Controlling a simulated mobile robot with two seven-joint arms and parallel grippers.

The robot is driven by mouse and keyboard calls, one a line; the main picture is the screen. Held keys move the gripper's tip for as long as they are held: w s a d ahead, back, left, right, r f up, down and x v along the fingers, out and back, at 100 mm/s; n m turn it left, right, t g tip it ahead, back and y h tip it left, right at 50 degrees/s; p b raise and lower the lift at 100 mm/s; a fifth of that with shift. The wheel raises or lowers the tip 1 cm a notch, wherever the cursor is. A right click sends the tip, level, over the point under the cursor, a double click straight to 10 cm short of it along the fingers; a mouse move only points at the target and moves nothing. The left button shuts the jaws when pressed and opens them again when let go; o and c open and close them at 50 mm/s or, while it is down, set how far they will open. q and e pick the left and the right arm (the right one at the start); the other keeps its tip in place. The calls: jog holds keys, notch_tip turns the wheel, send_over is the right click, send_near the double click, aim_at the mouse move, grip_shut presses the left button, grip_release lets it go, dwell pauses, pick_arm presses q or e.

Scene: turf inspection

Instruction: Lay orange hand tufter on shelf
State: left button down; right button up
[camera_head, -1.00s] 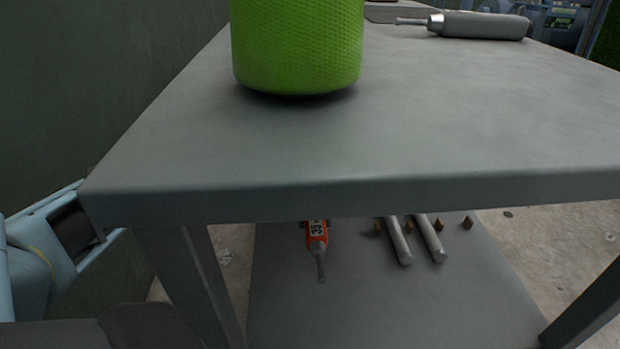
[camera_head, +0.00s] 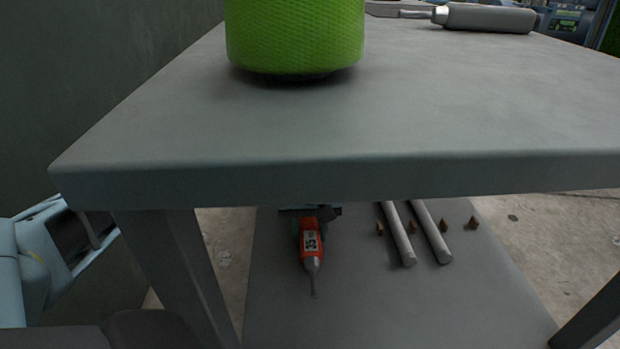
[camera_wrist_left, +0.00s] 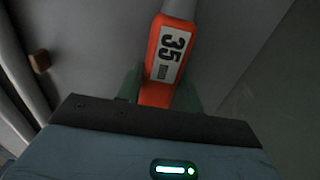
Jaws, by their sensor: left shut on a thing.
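The orange hand tufter (camera_head: 311,246) has a label reading 35 and a thin grey tip pointing toward me. It is at the lower shelf (camera_head: 390,315), under the table top. My left gripper (camera_head: 310,225) is shut on its rear part, with a green finger on each side. In the left wrist view the tufter (camera_wrist_left: 168,58) lies between the fingers of the gripper (camera_wrist_left: 158,92), over a grey surface. I cannot tell whether it touches the shelf. The top's front edge hides most of the left arm. My right gripper is not in view.
The table top (camera_head: 400,120) overhangs the shelf. A green cylinder (camera_head: 295,35) and a grey-handled tool (camera_head: 485,18) are on it. Two grey rods (camera_head: 398,235) and several small brown pieces (camera_head: 443,226) lie right of the tufter. The shelf's front is bare. Table legs (camera_head: 180,270) flank it.

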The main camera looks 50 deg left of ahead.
aim_at(310, 228)
pick_arm(q)
jog(key=c, duration=0.9)
grip_release()
jog(key=shift+r+p, duration=1.5)
jog(key=shift+r, duration=2.4)
